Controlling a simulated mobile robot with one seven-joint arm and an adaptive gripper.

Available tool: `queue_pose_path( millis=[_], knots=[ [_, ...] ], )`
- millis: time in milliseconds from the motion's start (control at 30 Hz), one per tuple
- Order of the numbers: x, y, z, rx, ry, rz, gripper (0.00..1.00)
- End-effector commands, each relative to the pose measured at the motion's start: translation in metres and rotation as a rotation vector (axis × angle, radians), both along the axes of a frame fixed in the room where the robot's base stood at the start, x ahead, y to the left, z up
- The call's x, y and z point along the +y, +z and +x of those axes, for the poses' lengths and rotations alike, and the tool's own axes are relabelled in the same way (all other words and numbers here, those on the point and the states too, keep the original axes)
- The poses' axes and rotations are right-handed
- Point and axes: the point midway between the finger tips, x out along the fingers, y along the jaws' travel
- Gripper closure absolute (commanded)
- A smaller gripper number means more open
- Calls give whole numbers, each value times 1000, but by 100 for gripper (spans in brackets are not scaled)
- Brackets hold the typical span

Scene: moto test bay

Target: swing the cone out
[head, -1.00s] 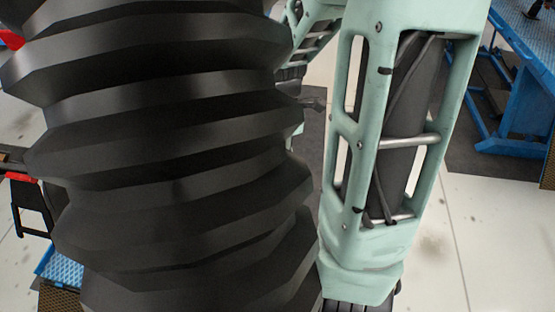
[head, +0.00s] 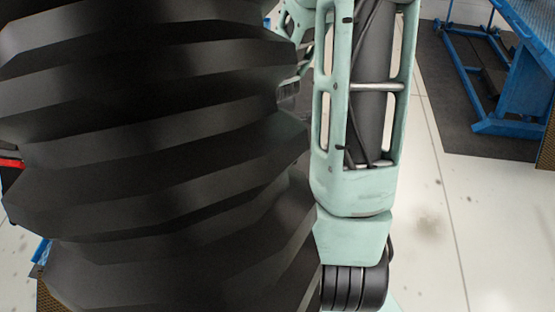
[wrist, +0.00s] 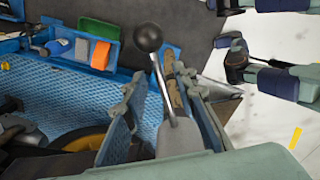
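I cannot make out a cone in either view. In the wrist view a lever with a black ball knob (wrist: 148,38) rises on a metal rod from a grey base (wrist: 180,138). In the head view my black ribbed column cover and my mint-green arm hide most of the scene, and no gripper shows there.
A blue bench frame (head: 490,125) stands on a dark mat at the head view's upper right. Pale floor (head: 440,230) is open below it. In the wrist view a blue textured platform (wrist: 60,95) lies left, with an orange block (wrist: 100,55) in a blue tray behind.

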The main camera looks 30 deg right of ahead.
Motion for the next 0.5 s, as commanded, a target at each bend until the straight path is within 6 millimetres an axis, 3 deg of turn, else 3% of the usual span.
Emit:
queue_pose_path(
  millis=[233, 433, 500],
  knots=[
    [0, 0, 0, -1, 0, 0, 76],
    [0, 0, 0, -1, 0, 0, 98],
    [0, 0, 0, -1, 0, 0, 100]
  ],
)
